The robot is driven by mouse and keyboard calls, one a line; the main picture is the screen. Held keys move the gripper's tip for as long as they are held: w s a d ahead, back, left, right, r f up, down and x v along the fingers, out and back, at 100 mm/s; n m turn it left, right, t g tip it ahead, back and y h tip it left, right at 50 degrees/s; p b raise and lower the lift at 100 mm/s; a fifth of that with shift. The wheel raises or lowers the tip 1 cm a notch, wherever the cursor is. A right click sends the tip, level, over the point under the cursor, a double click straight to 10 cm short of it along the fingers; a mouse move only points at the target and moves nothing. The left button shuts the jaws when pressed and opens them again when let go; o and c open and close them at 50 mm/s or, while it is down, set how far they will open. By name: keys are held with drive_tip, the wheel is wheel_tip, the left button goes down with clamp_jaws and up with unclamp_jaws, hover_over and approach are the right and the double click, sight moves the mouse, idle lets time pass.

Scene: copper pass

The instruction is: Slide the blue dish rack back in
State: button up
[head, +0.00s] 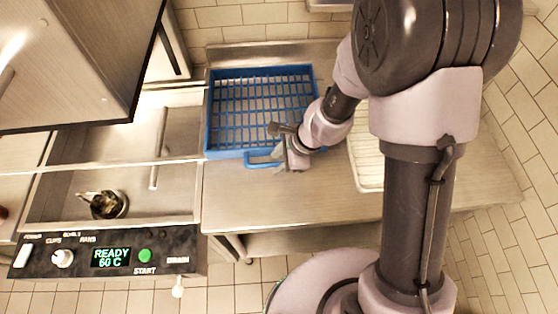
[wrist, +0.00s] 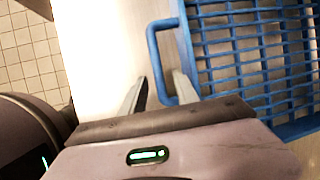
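The blue dish rack (head: 211,110) is a grid tray lying flat on the steel counter, just right of the dishwasher's open bay. Its blue U-shaped handle (head: 258,164) sticks out from its front side. In the wrist view the rack (wrist: 240,45) fills the right, and the handle (wrist: 154,55) reaches in beside it. My gripper (head: 279,166) is at the right part of the handle. In the wrist view my gripper (wrist: 160,78) has its fingers apart, with the handle bar between them. I cannot tell whether either finger touches the bar.
The dishwasher's control panel (head: 110,257) reads READY 60 C, at the lower left. A dark round container (head: 108,204) with utensils stands in the bay's front part. A raised steel hood (head: 75,60) is above left. A white ribbed tray (head: 367,160) lies right of my gripper. The front counter is clear.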

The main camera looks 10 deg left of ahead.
clamp_jaws()
idle(1.4)
